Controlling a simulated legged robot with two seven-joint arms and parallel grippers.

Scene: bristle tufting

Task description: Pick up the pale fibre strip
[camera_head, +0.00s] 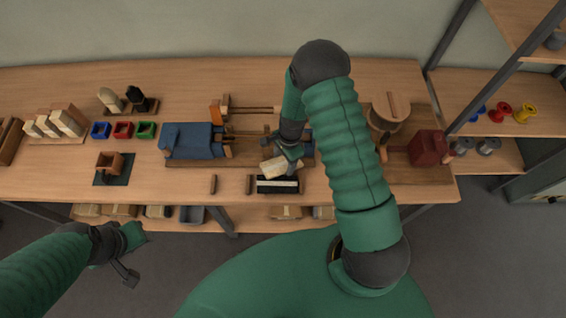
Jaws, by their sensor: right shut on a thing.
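My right gripper (290,163) is low over the middle of the workbench, shut on a tilted pale wood-coloured block (273,168). The arm and wrist partly hide the grip. Just in front of this block, near the bench's front edge, a small black tray (263,190) holds a pale strip (278,185), which looks like the pale fibre strip. The gripper is above and behind the tray. My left gripper (126,272) hangs at the lower left, off the bench in front of its edge; its fingers are too small and dark to judge.
A blue machine (190,141) stands left of the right gripper. Blue, red and green bins (123,130) and a block rack (52,136) are further left. A dark red box (427,148) is at the right. Shelves with coloured spools (502,112) stand far right.

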